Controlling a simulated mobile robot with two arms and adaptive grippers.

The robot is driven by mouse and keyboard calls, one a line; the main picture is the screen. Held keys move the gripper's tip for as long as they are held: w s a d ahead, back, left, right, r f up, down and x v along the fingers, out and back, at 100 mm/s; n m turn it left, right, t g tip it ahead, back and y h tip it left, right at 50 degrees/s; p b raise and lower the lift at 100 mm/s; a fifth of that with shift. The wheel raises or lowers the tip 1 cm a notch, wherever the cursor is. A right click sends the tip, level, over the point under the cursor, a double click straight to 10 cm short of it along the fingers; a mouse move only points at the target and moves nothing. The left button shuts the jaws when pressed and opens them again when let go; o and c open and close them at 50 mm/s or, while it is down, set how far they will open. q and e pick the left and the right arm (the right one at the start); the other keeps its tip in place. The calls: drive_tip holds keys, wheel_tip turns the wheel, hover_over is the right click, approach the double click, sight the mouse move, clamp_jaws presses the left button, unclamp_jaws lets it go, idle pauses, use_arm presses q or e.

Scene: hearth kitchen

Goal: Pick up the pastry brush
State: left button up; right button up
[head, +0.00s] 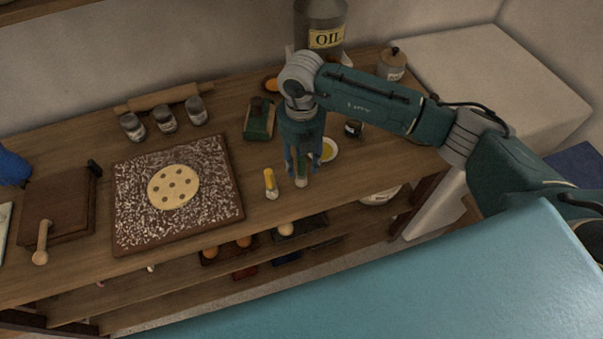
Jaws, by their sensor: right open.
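My right gripper (303,172) points down over the front right part of the wooden table, with its fingers spread apart. A small pale and green thing (302,182) shows at the fingertips, partly hidden by them; I cannot tell whether it is the pastry brush or whether the fingers touch it. Just left of the gripper is a small thing with a yellow-orange top and a pale lower end (271,184), apart from the fingers. Which of these two is the pastry brush is too small to tell.
A dish of yellow liquid (330,150) and a small dark jar (353,128) are right of the gripper. A green box (259,120) is behind left. A floured board (225,205) with dough (173,187) lies left. An oil canister (320,22) stands at the back.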

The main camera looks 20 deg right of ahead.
clamp_jaws()
drive_tip(key=shift+r, duration=0.15)
